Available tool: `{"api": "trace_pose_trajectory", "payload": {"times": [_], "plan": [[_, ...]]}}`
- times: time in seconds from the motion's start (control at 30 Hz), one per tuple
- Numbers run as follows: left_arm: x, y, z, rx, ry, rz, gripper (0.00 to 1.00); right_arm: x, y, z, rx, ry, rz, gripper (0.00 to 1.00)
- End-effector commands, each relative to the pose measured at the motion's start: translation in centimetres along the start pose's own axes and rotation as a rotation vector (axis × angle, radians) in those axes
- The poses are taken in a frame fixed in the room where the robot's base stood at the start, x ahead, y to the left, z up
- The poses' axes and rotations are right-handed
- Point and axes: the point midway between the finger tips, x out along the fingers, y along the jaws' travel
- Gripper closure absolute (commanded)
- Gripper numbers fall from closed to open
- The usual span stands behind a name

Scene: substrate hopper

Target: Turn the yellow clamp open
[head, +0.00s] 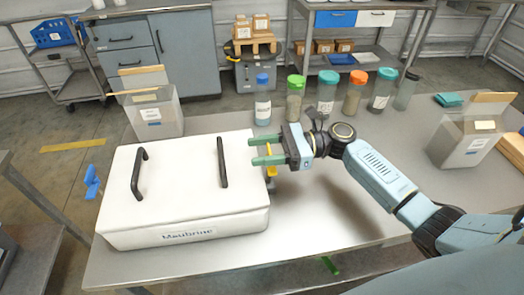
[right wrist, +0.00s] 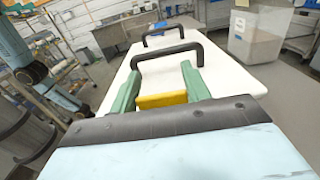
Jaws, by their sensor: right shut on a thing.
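The yellow clamp (head: 271,172) is at the right side of the white hopper box (head: 180,215), just under its lid edge. My right gripper (head: 267,150) reaches in from the right with its green fingers at this edge. In the right wrist view, the yellow clamp (right wrist: 162,100) lies between the two green fingers (right wrist: 160,88), and the gripper is shut on it. The lid is down, with two black handles on top. A blue clamp (head: 91,182) sticks out at the box's left side. My left gripper is not in view.
Several bottles with coloured lids, among them a blue-capped one (head: 263,105), stand behind my right gripper. Clear bins stand at the table's back left (head: 155,118) and right (head: 462,145). The steel table (head: 330,225) is bare in front of my right arm.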

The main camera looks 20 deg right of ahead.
Motion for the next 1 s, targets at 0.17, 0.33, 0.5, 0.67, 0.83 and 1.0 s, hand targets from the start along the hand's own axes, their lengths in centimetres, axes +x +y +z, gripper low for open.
{"api": "trace_pose_trajectory", "payload": {"times": [0.17, 0.33, 0.5, 0.67, 0.83, 1.0], "plan": [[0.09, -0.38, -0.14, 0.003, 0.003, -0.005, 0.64, 0.04, 0.03, 0.02, 0.000, -0.001, 0.015, 0.76], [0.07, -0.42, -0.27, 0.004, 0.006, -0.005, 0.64, 0.05, 0.06, 0.04, 0.000, -0.001, 0.016, 0.76], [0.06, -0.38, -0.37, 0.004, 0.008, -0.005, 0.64, 0.05, 0.06, 0.04, 0.000, -0.001, 0.016, 0.50], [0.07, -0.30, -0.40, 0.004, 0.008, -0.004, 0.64, 0.06, 0.06, 0.03, 0.000, -0.001, 0.015, 0.31], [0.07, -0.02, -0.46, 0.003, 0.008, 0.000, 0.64, 0.05, 0.05, 0.01, 0.000, 0.000, 0.014, 0.31], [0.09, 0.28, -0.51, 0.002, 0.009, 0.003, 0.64, -0.37, 0.03, -0.02, 0.000, 0.000, 0.014, 0.31]]}}
